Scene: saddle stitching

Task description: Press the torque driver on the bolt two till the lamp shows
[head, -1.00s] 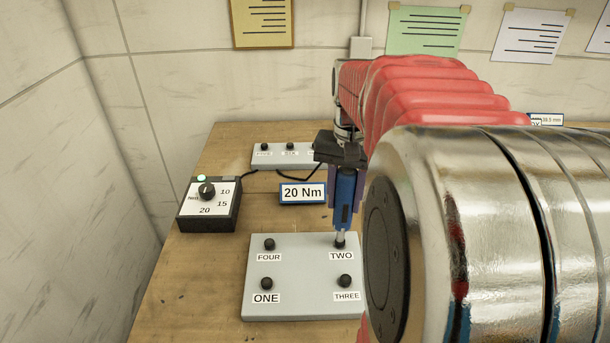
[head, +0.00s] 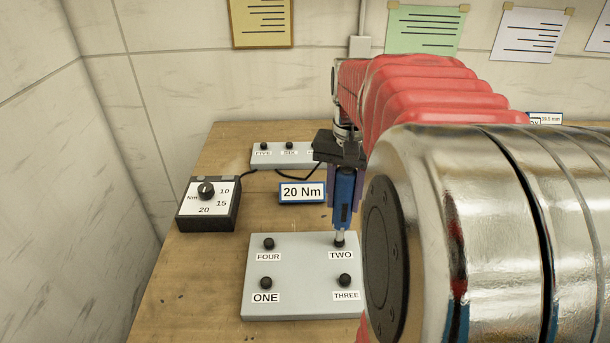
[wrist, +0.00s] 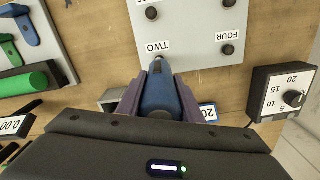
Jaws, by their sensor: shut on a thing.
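My gripper (head: 344,198) is shut on the blue torque driver (head: 345,183), which stands about upright with its tip down on bolt TWO (head: 339,243). The tip and bolt look touching. In the wrist view the driver (wrist: 160,95) lies between the purple fingers, its tip by the TWO label (wrist: 157,46). The grey plate (head: 300,268) also bears black bolts FOUR (head: 268,243), ONE (head: 265,283) and THREE (head: 345,280). The black box (head: 208,222) with a Nm dial (head: 205,190) stands to the left; its lamp spot at the top left looks unlit.
A 20 Nm sign (head: 302,192) stands behind the plate. A second grey plate (head: 283,163) with bolts lies further back, a cable near it. My arm hides the right side. In the wrist view a green-handled tool (wrist: 25,83) lies at the left.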

